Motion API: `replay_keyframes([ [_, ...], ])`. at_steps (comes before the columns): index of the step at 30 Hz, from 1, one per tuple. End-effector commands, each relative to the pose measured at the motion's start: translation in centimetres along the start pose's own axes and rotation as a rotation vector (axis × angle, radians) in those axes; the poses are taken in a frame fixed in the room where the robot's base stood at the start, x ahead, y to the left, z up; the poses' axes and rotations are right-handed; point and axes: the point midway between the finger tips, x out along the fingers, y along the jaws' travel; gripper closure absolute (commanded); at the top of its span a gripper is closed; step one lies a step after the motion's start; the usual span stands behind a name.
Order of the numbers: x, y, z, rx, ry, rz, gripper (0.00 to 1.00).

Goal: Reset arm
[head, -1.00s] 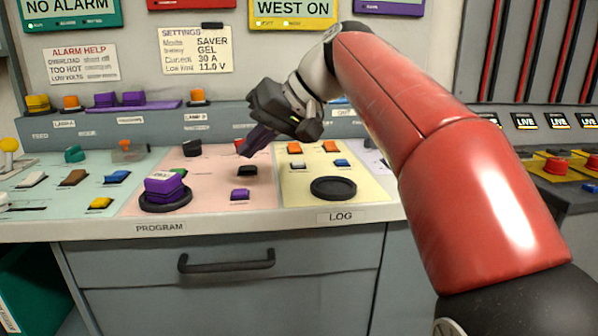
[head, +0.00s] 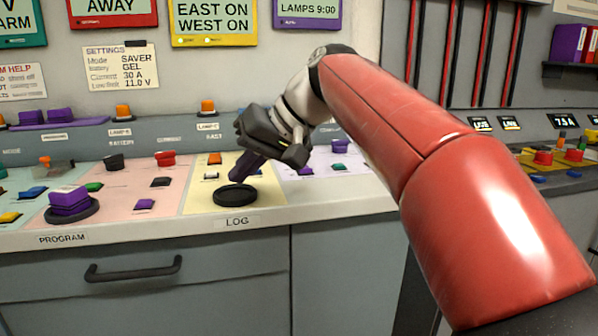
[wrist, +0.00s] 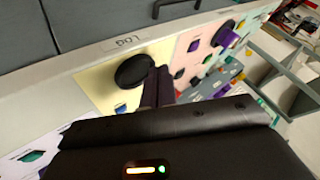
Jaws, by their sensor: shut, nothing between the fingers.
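My gripper (head: 237,180) is at the end of my red arm, tilted down over the yellow LOG panel (head: 265,203). Its purple fingers are together with nothing between them. In the head view the fingertips are just behind and above the round black dish (head: 235,197) on that panel. In the wrist view my gripper (wrist: 160,72) points at the yellow panel, with the dish (wrist: 135,70) beside the fingers. Whether the fingertips touch the panel I cannot tell. The dish looks empty.
Left of it, the pink PROGRAM panel has a purple block (head: 69,201) on a black dish and several small switches. A lilac panel (head: 340,165) with small buttons lies to the right, partly behind my arm. A drawer handle (head: 133,270) is below the desk edge.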

Motion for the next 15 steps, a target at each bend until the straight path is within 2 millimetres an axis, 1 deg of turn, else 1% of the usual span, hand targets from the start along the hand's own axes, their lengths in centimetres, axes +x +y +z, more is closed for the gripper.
replay_keyframes([
  [5, -1.5, 2.8, 2.6, 0.064, 0.022, 0.067, 1.00],
  [8, -2.2, 4.6, 4.7, 0.104, 0.034, 0.116, 1.00],
  [11, -3.0, 6.7, 7.6, 0.147, 0.047, 0.180, 1.00],
  [14, -3.7, 9.1, 11.8, 0.195, 0.062, 0.267, 1.00],
  [15, -3.9, 10.2, 14.0, 0.213, 0.068, 0.312, 1.00],
])
